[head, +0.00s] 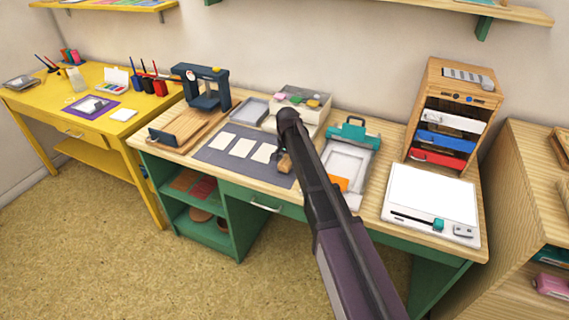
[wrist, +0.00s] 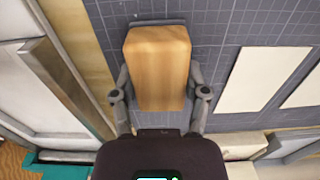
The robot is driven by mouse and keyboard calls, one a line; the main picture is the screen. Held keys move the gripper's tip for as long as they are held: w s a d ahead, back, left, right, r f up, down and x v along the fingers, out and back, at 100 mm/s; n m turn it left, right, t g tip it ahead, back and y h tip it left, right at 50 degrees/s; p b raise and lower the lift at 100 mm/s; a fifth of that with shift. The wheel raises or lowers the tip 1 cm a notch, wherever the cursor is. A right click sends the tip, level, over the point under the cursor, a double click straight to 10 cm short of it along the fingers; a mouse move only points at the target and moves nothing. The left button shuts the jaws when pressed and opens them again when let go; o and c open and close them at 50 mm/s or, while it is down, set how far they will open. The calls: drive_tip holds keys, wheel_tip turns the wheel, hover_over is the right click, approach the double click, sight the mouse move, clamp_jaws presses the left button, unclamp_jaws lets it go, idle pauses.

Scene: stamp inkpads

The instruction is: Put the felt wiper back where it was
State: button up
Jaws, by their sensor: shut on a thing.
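The felt wiper, a light wooden block (wrist: 158,65) with a thin dark edge at its far end, is between the fingers of my gripper (wrist: 160,85) in the wrist view. My gripper is shut on it. In the head view the wiper (head: 284,163) shows just left of my dark arm, over the right part of the grey cutting mat (head: 215,155). I cannot tell whether the wiper touches the mat. My arm hides most of the gripper in the head view.
Several white cards (head: 241,147) lie on the mat. Right of my arm stands a screen frame (head: 349,157) with a teal clamp and an orange piece (head: 340,183). A box with coloured pads (head: 300,100) is behind. A white board (head: 432,197) and drawer unit (head: 452,115) stand right.

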sight(287, 159)
drive_tip(key=shift+f, duration=0.2)
drive_tip(key=o, duration=1)
drive_tip(key=shift+r, duration=0.15)
wheel_tip(287, 159, up, 12)
drive_tip(key=p, duration=1.2)
drive_tip(key=shift+r, duration=0.1)
idle(0.3)
